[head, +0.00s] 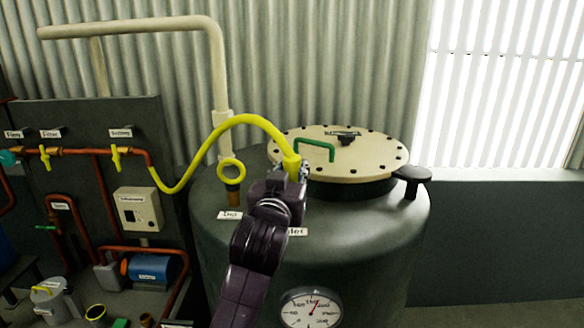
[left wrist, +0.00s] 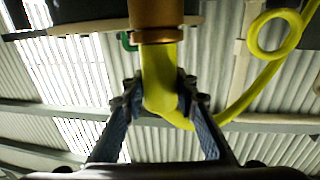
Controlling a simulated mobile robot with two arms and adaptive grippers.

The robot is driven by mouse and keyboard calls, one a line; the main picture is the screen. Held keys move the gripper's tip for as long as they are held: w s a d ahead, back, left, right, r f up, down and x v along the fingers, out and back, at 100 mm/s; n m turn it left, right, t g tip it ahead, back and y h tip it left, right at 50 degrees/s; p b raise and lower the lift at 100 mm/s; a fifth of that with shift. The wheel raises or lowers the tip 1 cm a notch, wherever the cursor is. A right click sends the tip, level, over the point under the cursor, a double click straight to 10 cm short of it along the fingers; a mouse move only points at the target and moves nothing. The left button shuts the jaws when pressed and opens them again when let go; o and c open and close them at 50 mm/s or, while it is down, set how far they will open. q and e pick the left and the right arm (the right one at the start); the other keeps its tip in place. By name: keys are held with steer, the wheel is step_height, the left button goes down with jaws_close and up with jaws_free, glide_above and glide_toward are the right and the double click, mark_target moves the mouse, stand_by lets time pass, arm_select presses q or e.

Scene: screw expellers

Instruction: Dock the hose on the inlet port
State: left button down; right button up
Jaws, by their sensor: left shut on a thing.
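The yellow hose (head: 245,120) arches from the pipe panel to the top of the dark tank (head: 345,240). My left gripper (head: 291,174) is shut on its end, above the front of the tank top. In the left wrist view, both fingers (left wrist: 155,95) clasp the yellow hose end (left wrist: 157,75), which meets a brass fitting (left wrist: 156,18). I cannot tell whether that fitting belongs to the hose or a tank port, or whether it is seated. A label (head: 297,232) beside my arm is partly hidden. My right gripper is not in view.
A yellow ring (head: 241,167) stands over a brass stub (head: 233,198) left of my gripper, with a label (head: 229,215) below. The beige lid (head: 375,155) has a green handle (head: 317,146). A black knob (head: 411,176) stands at right. A beige pipe (head: 216,70) rises behind.

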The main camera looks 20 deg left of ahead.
arm_select(q)
steer(key=shift+f, duration=0.55)
steer(key=c, duration=1.8)
jaws_free()
steer(key=shift+c, duration=0.2)
steer(key=shift+s+r, duration=0.1)
steer(key=shift+s, duration=0.1)
steer(key=shift+s+d+r, duration=0.1)
steer(key=shift+s+d, duration=0.1)
steer(key=shift+s, duration=1.1)
steer(key=p, duration=0.2)
glide_toward(290, 175)
steer(key=shift+w, duration=0.35)
